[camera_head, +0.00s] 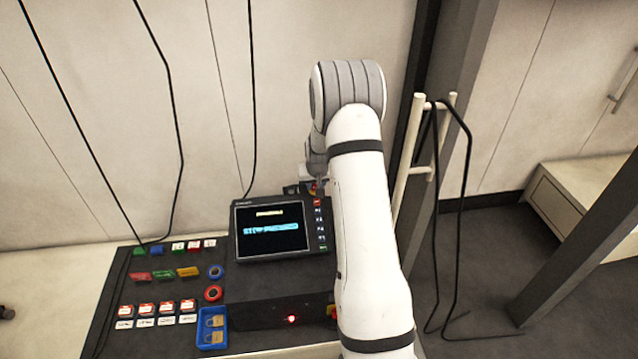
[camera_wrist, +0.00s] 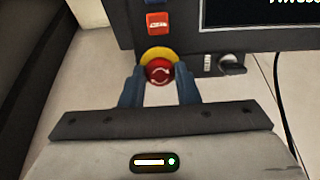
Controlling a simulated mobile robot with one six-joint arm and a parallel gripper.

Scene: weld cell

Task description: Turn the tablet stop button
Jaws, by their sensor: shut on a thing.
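The tablet (camera_head: 271,229) stands on the dark panel in the head view, with yellow and blue text on its lit screen. Its lower frame shows at the top of the wrist view (camera_wrist: 240,38). The stop button (camera_wrist: 159,71) is red with white turn arrows and sits on a yellow collar at the tablet's edge. My gripper (camera_wrist: 160,77) has one dark blue finger on each side of the red button and is shut on it. In the head view my arm hides most of the gripper and the button.
A red key (camera_wrist: 158,22) and a small grey knob (camera_wrist: 230,64) are close to the button. Coloured tags, rings and a blue tray (camera_head: 212,328) lie on the dark panel left of my arm. A pale rail (camera_head: 408,150) with a hanging black cable stands to the right.

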